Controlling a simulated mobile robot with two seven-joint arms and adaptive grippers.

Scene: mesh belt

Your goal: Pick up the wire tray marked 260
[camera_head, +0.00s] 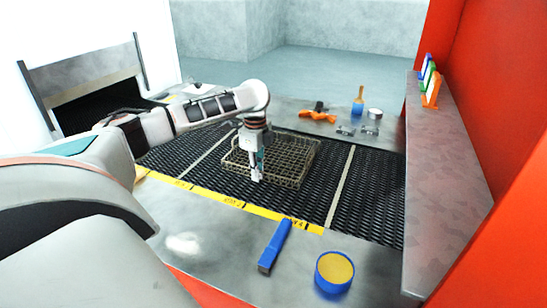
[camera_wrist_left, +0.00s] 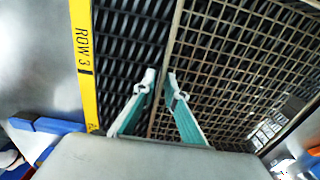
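The wire tray (camera_head: 285,160), a brownish rectangular mesh basket, sits on the black mesh belt (camera_head: 372,190). Its mesh (camera_wrist_left: 235,60) fills the right of the left wrist view. I cannot read a 260 mark on it. My left gripper (camera_head: 257,178) points down at the tray's near edge. In the left wrist view its two teal-and-white fingers (camera_wrist_left: 163,76) stand a small gap apart, with the tray's edge wire running between them in the picture. I cannot tell whether the fingers touch the wire. My right gripper is not in view.
A yellow strip (camera_head: 230,200) marked with rows borders the belt. A blue bar (camera_head: 275,246) and a blue round tub (camera_head: 334,286) lie on the near metal surface. An orange tool (camera_head: 317,116) and a brush (camera_head: 358,98) lie beyond. A red wall (camera_head: 505,90) bounds the right.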

